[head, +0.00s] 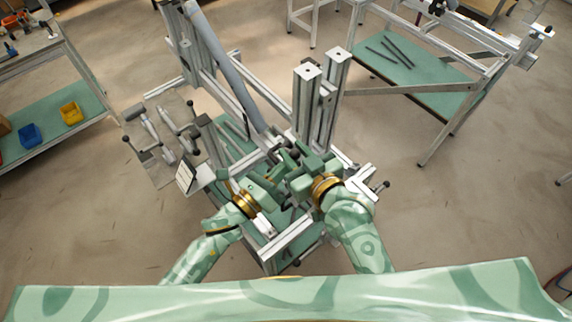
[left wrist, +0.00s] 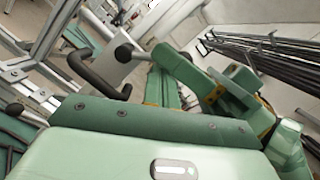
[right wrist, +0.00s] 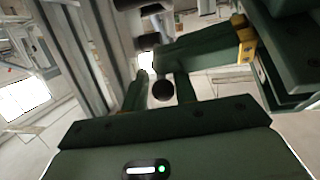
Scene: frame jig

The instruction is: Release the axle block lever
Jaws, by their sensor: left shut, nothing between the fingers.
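In the right wrist view a dark round knob (right wrist: 161,91), which looks like a lever's end, sits between the fingers of my right gripper (right wrist: 163,80). The fingers stand apart around it; I cannot tell whether they touch it. In the head view my right gripper (head: 298,180) is at the middle of the jig, close beside my left gripper (head: 268,186). My left gripper's fingers (left wrist: 163,80) are shut and empty. In the left wrist view a black curved handle (left wrist: 96,76) and a black knob (left wrist: 123,53) are left of them. The axle block itself is mostly hidden by the grippers.
Upright aluminium posts (head: 306,100) stand just behind the grippers. A grey tube (head: 217,62) slants over the jig. A plate with clamps (head: 160,135) is at left. A shelf with bins (head: 45,130) and a green table (head: 415,72) stand farther away, with open floor between.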

